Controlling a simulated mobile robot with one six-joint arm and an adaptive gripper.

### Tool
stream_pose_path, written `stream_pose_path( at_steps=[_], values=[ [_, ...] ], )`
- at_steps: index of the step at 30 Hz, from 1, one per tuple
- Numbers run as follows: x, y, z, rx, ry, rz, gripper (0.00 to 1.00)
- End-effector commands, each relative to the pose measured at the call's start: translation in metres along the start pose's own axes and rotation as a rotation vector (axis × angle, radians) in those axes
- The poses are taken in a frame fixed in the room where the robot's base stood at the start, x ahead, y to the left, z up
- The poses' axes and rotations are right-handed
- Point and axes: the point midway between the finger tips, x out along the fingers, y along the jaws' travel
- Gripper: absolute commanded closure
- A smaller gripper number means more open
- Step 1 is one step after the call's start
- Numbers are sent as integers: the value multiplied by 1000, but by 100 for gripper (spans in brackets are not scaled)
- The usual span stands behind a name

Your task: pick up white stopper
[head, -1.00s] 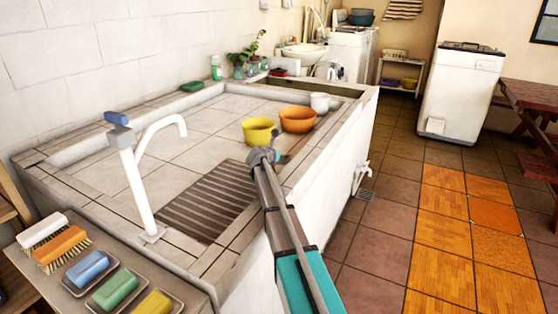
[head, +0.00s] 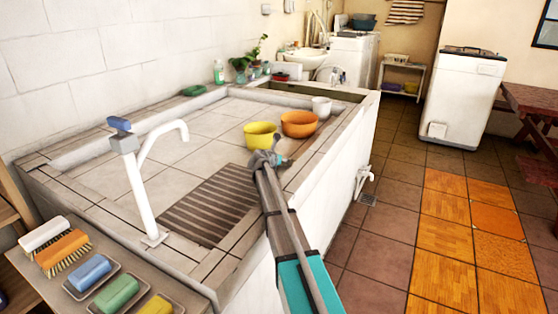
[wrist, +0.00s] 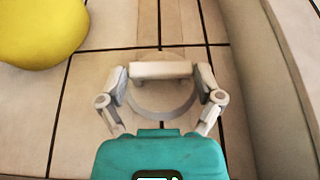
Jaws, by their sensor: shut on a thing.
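The white stopper (wrist: 160,101) shows in the wrist view as a pale round disc with a flat bar across its top. My gripper (wrist: 161,72) has one finger at each end of that bar and is shut on it. The disc lies over the pale tiles between the fingers; whether it touches them, I cannot tell. In the head view my gripper (head: 275,157) is low over the basin floor, just in front of the bowls. I cannot make out the stopper there.
A yellow bowl (head: 260,135) and an orange bowl (head: 299,124) stand just beyond my gripper, with a white cup (head: 321,106) behind. The basin wall (wrist: 267,80) runs close on the right. A ribbed washboard area (head: 208,205) and white tap (head: 135,180) are nearer.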

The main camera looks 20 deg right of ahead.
Motion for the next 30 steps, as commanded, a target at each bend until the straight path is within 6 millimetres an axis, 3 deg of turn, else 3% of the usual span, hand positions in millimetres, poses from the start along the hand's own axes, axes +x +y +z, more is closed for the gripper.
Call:
stream_pose_path(
  at_steps=[12, 28, 30],
  values=[
    [-12, 0, 30, 0, 0, 0, 62],
    [-31, -52, 88, 0, 0, -2, 62],
    [-32, -68, 94, 1, 0, -4, 62]
  ],
)
